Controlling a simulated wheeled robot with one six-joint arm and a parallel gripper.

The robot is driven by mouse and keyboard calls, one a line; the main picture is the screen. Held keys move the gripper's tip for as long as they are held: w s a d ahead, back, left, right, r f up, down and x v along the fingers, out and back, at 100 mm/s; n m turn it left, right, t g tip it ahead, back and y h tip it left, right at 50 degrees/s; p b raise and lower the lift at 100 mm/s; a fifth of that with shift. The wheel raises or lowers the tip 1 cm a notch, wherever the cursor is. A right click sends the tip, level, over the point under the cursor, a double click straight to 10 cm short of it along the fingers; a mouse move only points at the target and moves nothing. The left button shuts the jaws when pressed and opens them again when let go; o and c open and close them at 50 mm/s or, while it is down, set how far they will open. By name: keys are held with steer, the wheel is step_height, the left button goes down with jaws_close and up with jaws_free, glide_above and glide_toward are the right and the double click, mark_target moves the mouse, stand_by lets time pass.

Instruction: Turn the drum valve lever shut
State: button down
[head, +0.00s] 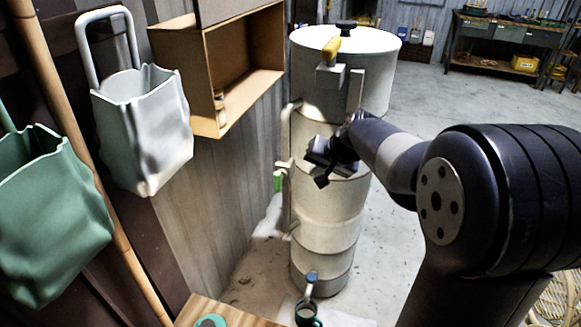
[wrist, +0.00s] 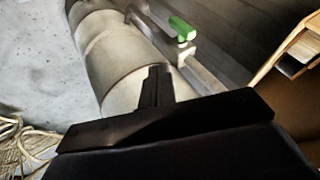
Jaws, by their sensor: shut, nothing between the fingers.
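A tall pale drum column (head: 325,235) stands in the middle of the head view, with a wide lidded drum (head: 375,62) at its top. A yellow-handled lever (head: 332,47) sits on a bracket at the top front. A green handle (head: 278,181) is on the column's left side; it also shows in the wrist view (wrist: 182,28). A small blue fitting (head: 311,277) is near the bottom. I cannot tell which is the drum valve lever. My gripper (head: 321,176) is shut and empty in front of the column's middle, right of the green handle. Its shut fingers (wrist: 156,86) show in the wrist view.
A white bag (head: 142,130) and a green bag (head: 50,215) hang on the left wall. A wooden box shelf (head: 236,75) juts out left of the drum. A wooden tabletop (head: 220,314) is at the bottom.

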mark_target(279, 179)
steer(key=shift+w+f, duration=0.1)
steer(key=shift+w, duration=0.05)
steer(key=shift+w+a+f+p, duration=0.1)
steer(key=shift+w+a+f, duration=1.05)
steer(key=shift+f, duration=0.2)
steer(key=shift+w+a+f+p, duration=0.1)
steer(key=shift+w+a+f, duration=1)
steer(key=shift+w+f, duration=0.2)
steer(key=shift+w+a+f+p, duration=0.1)
steer(key=shift+w+a+f, duration=1.05)
steer(key=shift+f, duration=0.2)
steer(key=shift+s, duration=0.1)
